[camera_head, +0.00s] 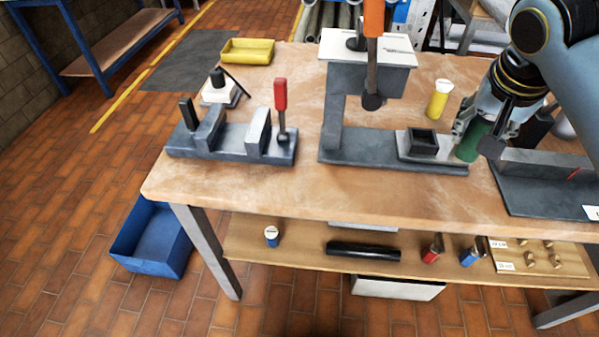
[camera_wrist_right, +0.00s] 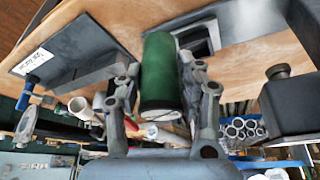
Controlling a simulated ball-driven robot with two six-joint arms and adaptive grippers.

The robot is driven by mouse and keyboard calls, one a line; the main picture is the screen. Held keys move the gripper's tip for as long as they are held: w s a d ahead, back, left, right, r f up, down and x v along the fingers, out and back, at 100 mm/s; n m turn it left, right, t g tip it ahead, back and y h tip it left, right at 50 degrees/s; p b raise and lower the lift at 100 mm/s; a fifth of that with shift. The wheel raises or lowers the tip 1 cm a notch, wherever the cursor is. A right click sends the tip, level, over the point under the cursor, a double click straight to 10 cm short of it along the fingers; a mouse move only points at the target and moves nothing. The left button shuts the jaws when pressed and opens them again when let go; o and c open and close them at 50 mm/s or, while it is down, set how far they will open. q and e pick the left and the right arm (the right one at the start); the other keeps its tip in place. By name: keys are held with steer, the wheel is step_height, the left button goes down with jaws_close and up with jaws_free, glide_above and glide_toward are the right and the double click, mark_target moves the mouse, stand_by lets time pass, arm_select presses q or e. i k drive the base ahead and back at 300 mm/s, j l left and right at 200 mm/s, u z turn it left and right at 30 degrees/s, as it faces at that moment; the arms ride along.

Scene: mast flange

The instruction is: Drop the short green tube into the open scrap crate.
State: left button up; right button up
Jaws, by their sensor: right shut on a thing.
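The short green tube (camera_head: 470,146) is between the fingers of my right gripper (camera_head: 478,133), over the right part of the bench beside the grey press base. In the right wrist view the green tube (camera_wrist_right: 160,75) lies lengthwise between both fingers of my right gripper (camera_wrist_right: 160,92), which is shut on it. An open blue crate (camera_head: 152,238) stands on the floor at the left of the bench, well away from the gripper; its visible inside looks empty. My left gripper is not in view.
The wooden bench (camera_head: 250,190) carries a clamp vise (camera_head: 232,143), an upright press (camera_head: 368,75), a yellow tube (camera_head: 439,100) and a dark angled plate (camera_head: 540,185). A yellow tray (camera_head: 247,52) sits at the back left. The bench's front left is clear.

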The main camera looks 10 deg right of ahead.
mark_target(170, 237)
steer(key=j+u, duration=0.1)
steer(key=u, duration=0.2)
steer(key=k+j+u, duration=0.1)
steer(key=u, duration=0.2)
steer(key=i+u, duration=0.25)
steer(key=k+l, duration=0.05)
steer(key=k, duration=0.05)
